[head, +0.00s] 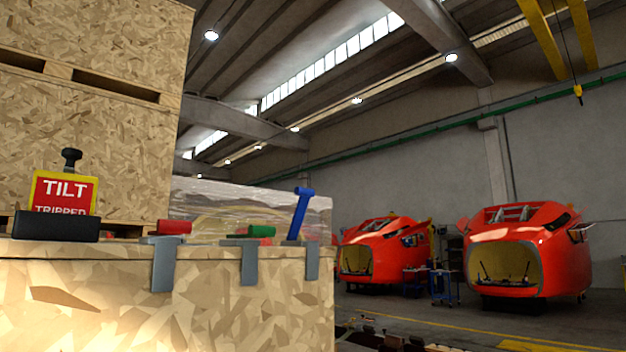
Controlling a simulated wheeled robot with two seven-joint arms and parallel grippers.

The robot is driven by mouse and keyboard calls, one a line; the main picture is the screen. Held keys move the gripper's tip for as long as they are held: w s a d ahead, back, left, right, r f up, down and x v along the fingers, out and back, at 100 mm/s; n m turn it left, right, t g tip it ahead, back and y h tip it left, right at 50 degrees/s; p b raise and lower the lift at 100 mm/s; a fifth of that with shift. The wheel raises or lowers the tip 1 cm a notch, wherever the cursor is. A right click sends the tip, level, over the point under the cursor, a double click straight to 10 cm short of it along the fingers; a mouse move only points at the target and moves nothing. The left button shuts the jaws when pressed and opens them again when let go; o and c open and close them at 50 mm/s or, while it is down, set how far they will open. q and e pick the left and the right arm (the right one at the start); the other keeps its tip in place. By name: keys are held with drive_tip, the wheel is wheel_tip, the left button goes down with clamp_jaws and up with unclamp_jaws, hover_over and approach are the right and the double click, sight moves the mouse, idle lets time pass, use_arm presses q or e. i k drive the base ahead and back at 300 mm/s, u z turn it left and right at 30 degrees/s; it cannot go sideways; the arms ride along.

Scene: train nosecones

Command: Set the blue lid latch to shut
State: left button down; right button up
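The blue lid latch (300,212) stands up from the top edge of a wooden crate (110,300), near the crate's right end. Its lever is raised and leans slightly right, with a wider knob at the top. A grey metal strap (312,262) hangs over the crate's edge just below it. Neither of my grippers shows in the head view.
A red latch (174,227) and a green latch (262,231) lie low along the same edge, with grey straps below. A black block (56,226) and a "TILT TRIPPED" sign (65,192) are at left. Tall stacked crates (90,120) rise behind.

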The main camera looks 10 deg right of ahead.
sight(305, 194)
drive_tip(key=u, duration=0.25)
drive_tip(key=k, duration=0.35)
drive_tip(key=z, duration=1.1)
drive_tip(key=i, duration=0.8)
drive_tip(key=u, duration=0.6)
drive_tip(key=i, duration=0.65)
drive_tip(key=u, duration=0.65)
